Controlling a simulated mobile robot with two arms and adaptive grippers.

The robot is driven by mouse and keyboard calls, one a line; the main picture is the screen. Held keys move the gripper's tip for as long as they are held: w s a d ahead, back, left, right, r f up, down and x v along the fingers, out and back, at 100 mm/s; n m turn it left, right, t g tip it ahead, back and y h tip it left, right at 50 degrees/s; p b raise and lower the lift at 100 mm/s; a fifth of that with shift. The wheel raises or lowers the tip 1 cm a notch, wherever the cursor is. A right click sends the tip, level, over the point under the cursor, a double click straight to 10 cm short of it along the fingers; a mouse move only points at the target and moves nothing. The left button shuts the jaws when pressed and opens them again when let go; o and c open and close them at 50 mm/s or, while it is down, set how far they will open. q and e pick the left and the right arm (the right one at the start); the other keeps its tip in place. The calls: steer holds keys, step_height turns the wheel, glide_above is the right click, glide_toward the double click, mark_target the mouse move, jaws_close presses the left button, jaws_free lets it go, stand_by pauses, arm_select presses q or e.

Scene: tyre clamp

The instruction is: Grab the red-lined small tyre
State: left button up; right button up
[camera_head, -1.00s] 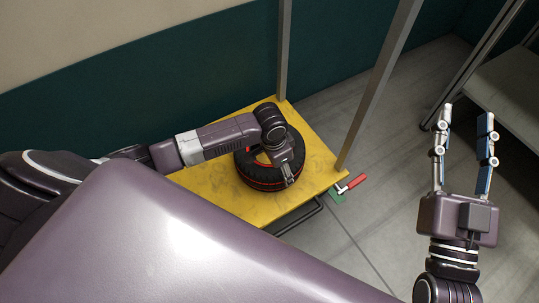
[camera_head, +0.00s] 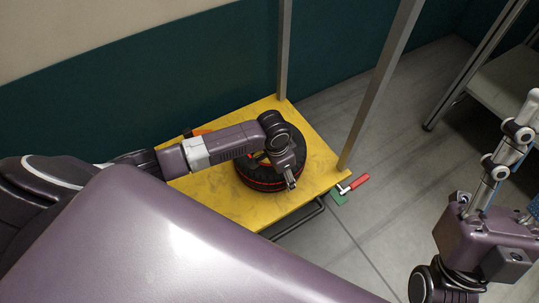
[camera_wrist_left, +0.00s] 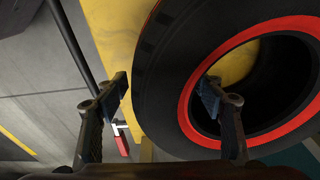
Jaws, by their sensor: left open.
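The black tyre with red lining (camera_head: 262,185) lies flat on the yellow table (camera_head: 315,150), partly hidden under my left arm. In the left wrist view the tyre (camera_wrist_left: 160,75) shows its red ring and dark hole. My left gripper (camera_head: 291,183) is over the tyre's near right side. In the wrist view the left gripper (camera_wrist_left: 165,95) is open: one finger is outside the tyre's edge, the other overlaps the hole. The tyre wall lies between them; I cannot tell contact. My right gripper (camera_head: 512,150) is far right, partly cut off by the picture edge.
Metal posts (camera_head: 378,90) rise at the table's back and right corner. A red-handled tool (camera_head: 357,182) with a green part is beside the right corner. A grey shelf (camera_head: 505,88) stands at the right. Floor between is clear.

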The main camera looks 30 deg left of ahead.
arm_select(q)
steer(key=shift+f, duration=0.1)
jaws_close()
steer(key=shift+w, duration=0.15)
stand_by(0.6)
